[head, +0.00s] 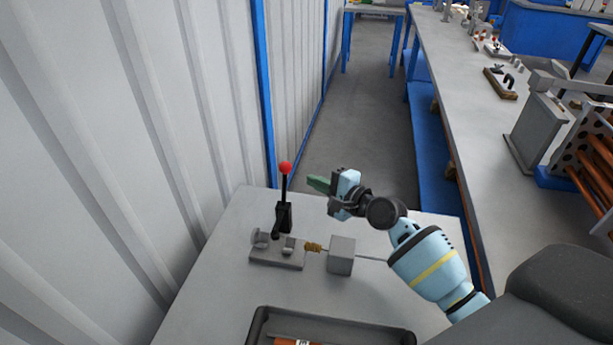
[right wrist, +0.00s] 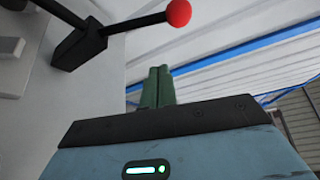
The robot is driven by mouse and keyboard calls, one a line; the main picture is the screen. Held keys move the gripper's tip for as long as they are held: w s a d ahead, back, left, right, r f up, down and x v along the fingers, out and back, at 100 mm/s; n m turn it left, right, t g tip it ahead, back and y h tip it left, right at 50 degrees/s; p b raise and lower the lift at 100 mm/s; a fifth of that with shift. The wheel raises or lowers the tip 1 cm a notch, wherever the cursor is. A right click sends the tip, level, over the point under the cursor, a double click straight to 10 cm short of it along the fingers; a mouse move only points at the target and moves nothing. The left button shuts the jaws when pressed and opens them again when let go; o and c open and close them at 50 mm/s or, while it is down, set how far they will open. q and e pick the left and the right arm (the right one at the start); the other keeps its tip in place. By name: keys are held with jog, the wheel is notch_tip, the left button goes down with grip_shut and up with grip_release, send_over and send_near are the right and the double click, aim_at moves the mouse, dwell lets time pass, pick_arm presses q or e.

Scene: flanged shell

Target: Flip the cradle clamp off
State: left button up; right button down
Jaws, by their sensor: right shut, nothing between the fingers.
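In the right wrist view the red knob (right wrist: 178,12) and black lever (right wrist: 110,35) show at the upper left. My right gripper (head: 318,184), with green fingers, is to the right of the lever, near knob height and apart from it. Its fingers (right wrist: 158,86) are together with nothing between them. My left gripper is not in view.
A grey block (head: 341,255) with a thin rod and a brass-coloured piece (head: 313,247) stands right of the clamp. A dark tray (head: 262,324) lies at the table's front. A corrugated wall (head: 130,120) rises on the left. The tabletop (head: 215,270) left of the clamp is bare.

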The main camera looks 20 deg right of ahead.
jog(key=v, duration=0.5)
jog(key=shift+s+f, duration=0.1)
dwell(0.3)
